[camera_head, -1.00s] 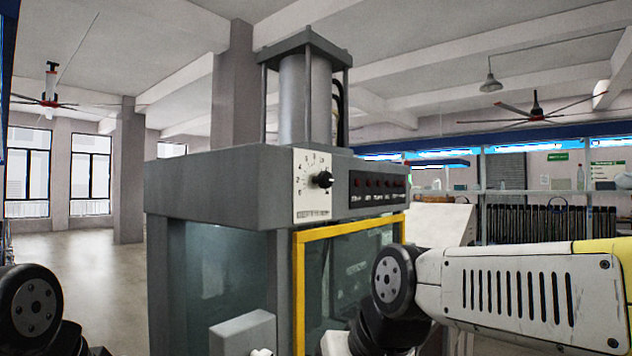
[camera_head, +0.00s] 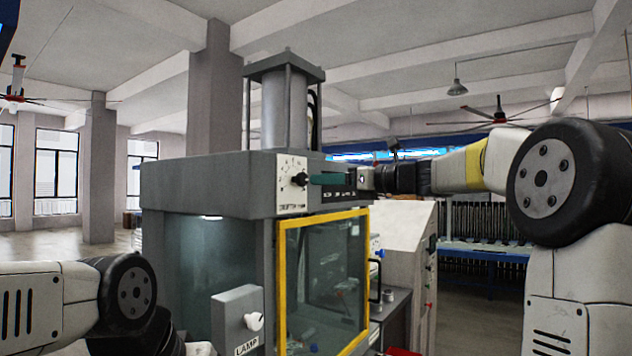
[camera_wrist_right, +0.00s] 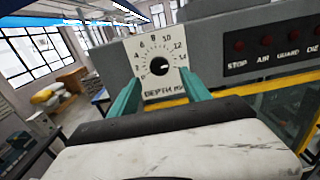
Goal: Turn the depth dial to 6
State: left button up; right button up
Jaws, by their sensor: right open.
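The depth dial (camera_head: 300,179) is a small black knob on a white scale plate (camera_head: 290,200) on the grey machine's upper front. In the right wrist view the dial (camera_wrist_right: 159,64) sits upper centre, ringed by numbers up to 14; its pointer setting is too small to read. My right gripper (camera_head: 312,179) has teal fingers reaching toward the dial from the right. In the right wrist view the open fingers (camera_wrist_right: 160,83) stand on either side of the dial's lower part; contact cannot be told. My left arm (camera_head: 125,290) shows at lower left, but its gripper is out of view.
A row of red buttons (camera_wrist_right: 265,42) is right of the dial on the same panel. Below is a yellow-framed glass door (camera_head: 281,290). A grey box marked LAMP (camera_head: 232,310) with a white knob juts out at lower front. Open floor (camera_head: 60,245) lies left.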

aim_at(304, 180)
jog(key=x, duration=0.6)
grip_shut()
